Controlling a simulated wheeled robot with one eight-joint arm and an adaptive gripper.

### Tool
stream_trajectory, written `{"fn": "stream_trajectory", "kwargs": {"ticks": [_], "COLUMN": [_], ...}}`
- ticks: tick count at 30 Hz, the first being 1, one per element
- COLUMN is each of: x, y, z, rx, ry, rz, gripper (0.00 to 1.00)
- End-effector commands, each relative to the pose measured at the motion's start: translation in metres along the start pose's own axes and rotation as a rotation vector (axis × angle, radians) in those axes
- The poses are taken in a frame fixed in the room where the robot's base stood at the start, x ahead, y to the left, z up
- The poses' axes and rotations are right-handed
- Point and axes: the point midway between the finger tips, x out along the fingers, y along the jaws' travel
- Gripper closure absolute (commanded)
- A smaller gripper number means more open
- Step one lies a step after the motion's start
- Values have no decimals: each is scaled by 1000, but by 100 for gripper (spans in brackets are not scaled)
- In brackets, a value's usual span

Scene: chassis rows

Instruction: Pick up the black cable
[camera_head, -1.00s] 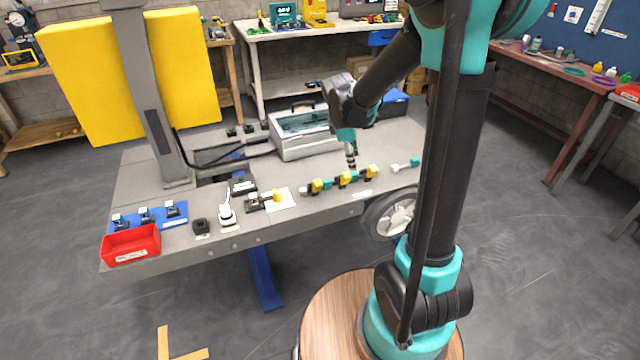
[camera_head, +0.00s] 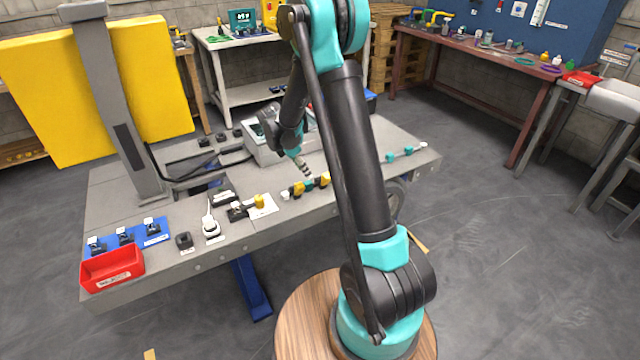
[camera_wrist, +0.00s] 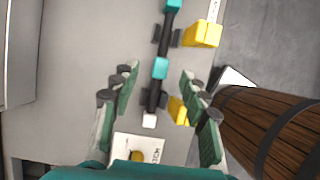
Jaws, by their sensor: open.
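The black cable (camera_wrist: 154,98) runs up and down the wrist view, with teal pieces and a white end (camera_wrist: 149,121). Dark clips with yellow blocks (camera_wrist: 201,34) sit along it. In the head view its white end (camera_head: 285,196) and nearby yellow and teal pieces show at the bench's front edge; my arm hides part of the row. My gripper (camera_wrist: 158,78) is open, with one finger on each side of the cable in the wrist view. In the head view my gripper (camera_head: 306,171) is over the cable's near-left part. I cannot tell its exact height, and nothing is between the fingers but the cable's line.
The grey bench (camera_head: 235,240) carries a red bin (camera_head: 112,268), a blue mat (camera_head: 158,239) with dark parts, and a grey case (camera_head: 262,150) behind my gripper. A white card (camera_wrist: 137,148) lies past the cable's white end. Teal and white pieces (camera_head: 408,151) lie at right.

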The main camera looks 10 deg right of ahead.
Motion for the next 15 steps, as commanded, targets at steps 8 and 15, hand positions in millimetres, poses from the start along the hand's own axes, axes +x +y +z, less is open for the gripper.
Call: {"fn": "stream_trajectory", "kwargs": {"ticks": [8,15], "x": [28,55], "y": [0,-2], "z": [0,-3], "rx": [1,1], "ry": [0,0], "rz": [0,1], "gripper": [55,55]}}
